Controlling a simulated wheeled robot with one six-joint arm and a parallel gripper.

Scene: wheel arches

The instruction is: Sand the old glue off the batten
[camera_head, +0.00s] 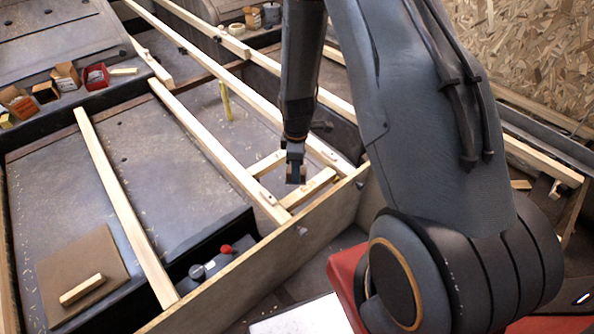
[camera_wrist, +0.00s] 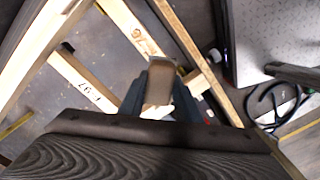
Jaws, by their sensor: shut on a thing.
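My gripper (camera_head: 295,174) is at the end of my arm, over the short battens near the frame's front rail. In the wrist view my gripper (camera_wrist: 160,100) is shut on a small brown block (camera_wrist: 161,76), which looks like a sanding block. One short pale batten (camera_head: 309,188) lies just below and beside it; another short batten (camera_head: 266,163) lies a little behind. In the wrist view, one short batten (camera_wrist: 88,92) and another (camera_wrist: 128,24) carry dark handwritten marks. I cannot tell whether the block touches wood. I cannot make out old glue on either batten.
Long pale rails (camera_head: 205,130) cross the grey floor panels. A brown board (camera_head: 83,268) with a wood piece (camera_head: 82,289) lies at front left. A red knob (camera_head: 225,249) sits near the front rail. Small boxes (camera_head: 66,76) and a red bin (camera_head: 96,77) stand at upper left.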

